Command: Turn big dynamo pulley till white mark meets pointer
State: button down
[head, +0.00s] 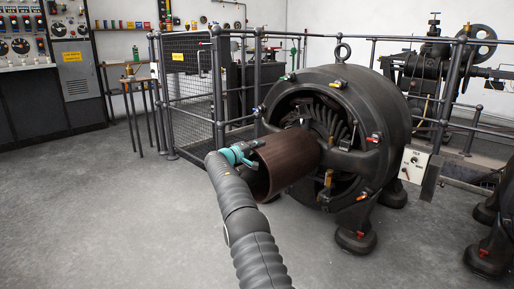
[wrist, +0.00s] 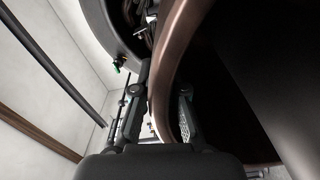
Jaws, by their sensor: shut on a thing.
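The big dynamo (head: 375,120) is a round black machine on feet, right of centre in the head view. Its brown, drum-shaped pulley (head: 290,160) sticks out toward the lower left, with its open end facing me. My gripper (head: 252,147) is at the upper part of the pulley's near rim. In the wrist view my gripper (wrist: 162,92) has one finger outside and one inside the brown rim (wrist: 172,55), shut on the wall. The pulley's inside is dark. I cannot make out the white mark or the pointer in either view.
A railing with a mesh panel (head: 190,95) stands behind and left of the dynamo. A white switch box (head: 413,165) is at its right. Another dark machine (head: 495,240) is at the right edge. Grey floor (head: 130,220) is clear at the left and front.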

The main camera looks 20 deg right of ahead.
jog(key=shift+s+d, duration=0.1)
jog(key=shift+d, duration=0.15)
jog(key=c, duration=1.2)
grip_release()
jog(key=shift+d, duration=0.1)
jog(key=shift+a, duration=0.85)
jog(key=v, duration=1.1)
jog(key=shift+s, duration=0.2)
jog(key=shift+r, duration=0.1)
